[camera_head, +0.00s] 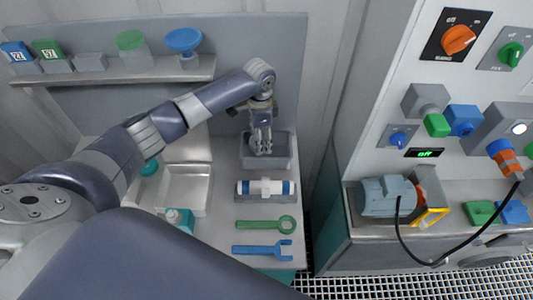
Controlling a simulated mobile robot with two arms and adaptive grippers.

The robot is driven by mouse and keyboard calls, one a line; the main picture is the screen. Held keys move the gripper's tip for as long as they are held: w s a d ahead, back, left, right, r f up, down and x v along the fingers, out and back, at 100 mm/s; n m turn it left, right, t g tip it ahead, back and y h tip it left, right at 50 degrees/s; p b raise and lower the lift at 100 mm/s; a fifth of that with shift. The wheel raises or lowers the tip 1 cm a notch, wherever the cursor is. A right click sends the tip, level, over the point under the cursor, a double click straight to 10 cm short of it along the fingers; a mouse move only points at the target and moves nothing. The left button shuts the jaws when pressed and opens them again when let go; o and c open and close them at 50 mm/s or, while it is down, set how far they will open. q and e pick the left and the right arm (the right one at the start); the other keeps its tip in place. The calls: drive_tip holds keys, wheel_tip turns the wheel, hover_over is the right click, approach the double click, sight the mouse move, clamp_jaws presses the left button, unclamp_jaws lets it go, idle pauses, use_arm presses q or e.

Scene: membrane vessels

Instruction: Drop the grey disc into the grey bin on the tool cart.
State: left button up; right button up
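The grey bin (281,164) stands on the tool cart (226,215), near its back wall. My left arm reaches in from the left, and my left gripper (261,149) points down over the bin, with its fingertips at or just inside the opening. The fingers look close together, but they are too small to tell whether they are open or shut, or hold anything. I cannot make out the grey disc; it may be hidden by the gripper or the bin walls. My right gripper is not in view.
A white cylinder with blue bands (265,188), a green wrench (266,225) and a blue wrench (263,250) lie in front of the bin. A tray (183,187) is to its left. A shelf (130,75) holds several blocks behind. A control panel (440,100) stands right.

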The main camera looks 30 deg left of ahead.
use_arm(q)
drive_tip(key=o, duration=1.2)
drive_tip(key=shift+c, duration=0.2)
drive_tip(key=shift+r, duration=0.1)
wheel_tip(320, 180, up, 12)
